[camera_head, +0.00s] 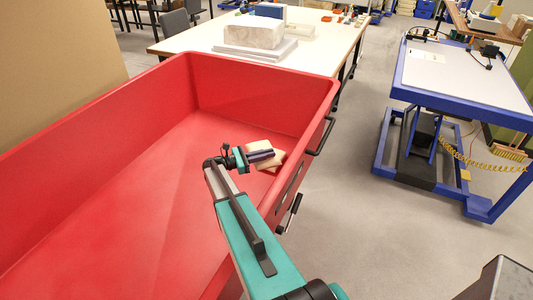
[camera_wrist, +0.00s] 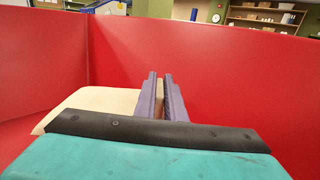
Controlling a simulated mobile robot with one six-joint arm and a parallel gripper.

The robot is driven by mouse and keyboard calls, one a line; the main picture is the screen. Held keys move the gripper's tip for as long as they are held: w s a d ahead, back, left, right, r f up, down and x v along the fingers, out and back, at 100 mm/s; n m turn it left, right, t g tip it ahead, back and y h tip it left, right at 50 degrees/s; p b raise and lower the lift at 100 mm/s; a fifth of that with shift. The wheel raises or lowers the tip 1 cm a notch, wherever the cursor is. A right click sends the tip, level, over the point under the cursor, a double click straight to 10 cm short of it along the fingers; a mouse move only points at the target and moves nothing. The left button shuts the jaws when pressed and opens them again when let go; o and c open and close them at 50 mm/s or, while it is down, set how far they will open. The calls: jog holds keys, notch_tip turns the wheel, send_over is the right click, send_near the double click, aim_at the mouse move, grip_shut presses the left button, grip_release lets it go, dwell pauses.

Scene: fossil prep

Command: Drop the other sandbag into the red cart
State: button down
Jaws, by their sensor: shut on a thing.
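The red cart (camera_head: 150,190) is a deep open tub that fills the left and middle of the head view. Its red wall (camera_wrist: 210,60) fills the wrist view behind my gripper. My gripper (camera_head: 268,156) is inside the cart's outline, near the right wall. Its purple fingers (camera_wrist: 160,90) are shut on a beige sandbag (camera_head: 275,164), partly hidden by the fingers. In the wrist view a pale sandbag surface (camera_wrist: 95,102) shows left of the fingers, and a tan piece shows between them. I cannot tell whether these are one bag or two, or whether anything touches the cart floor.
A white table (camera_head: 200,38) with a pale block (camera_head: 254,35) stands behind the cart. A blue-framed lift table (camera_head: 465,75) stands at right, with a coiled yellow hose (camera_head: 480,162) below. Grey floor (camera_head: 355,200) is clear between cart and lift table. A black handle (camera_head: 322,137) juts from the cart's right side.

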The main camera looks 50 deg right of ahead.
dwell(0.4)
jog(key=c, duration=1.7)
grip_release()
jog(key=shift+c, duration=0.2)
jog(key=shift+f, duration=0.25)
jog(key=v, duration=1.2)
jog(key=shift+w+a+r, duration=0.1)
jog(key=shift+a+r, duration=0.05)
